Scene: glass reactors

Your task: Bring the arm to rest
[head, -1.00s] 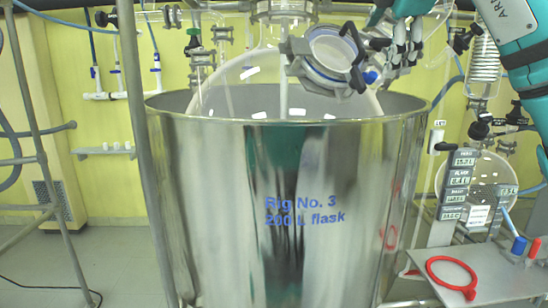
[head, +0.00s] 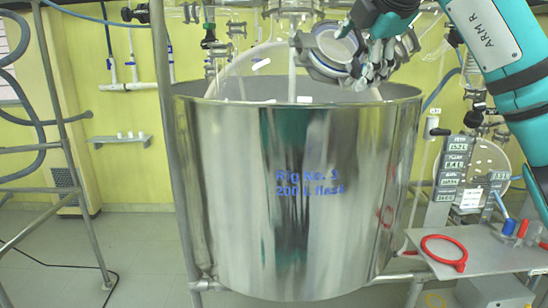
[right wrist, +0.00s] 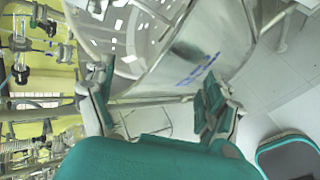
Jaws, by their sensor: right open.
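My right arm (head: 487,42), teal and white, comes in from the upper right of the head view. Its gripper (head: 374,78) is in front of the back right rim of the big steel vessel (head: 300,230), beside a round clamped flange (head: 335,50) in the picture. In the right wrist view the fingers of the right gripper (right wrist: 155,92) stand wide apart with nothing between them. The steel vessel (right wrist: 185,55) shows beyond them. Whether the gripper touches the flange cannot be told. My left gripper is not in view.
A clear glass flask (head: 255,68) sits in the vessel. A grey shelf (head: 490,262) at right bears a red ring (head: 445,252) and blue and red capped items. Metal rails (head: 75,170) stand at left.

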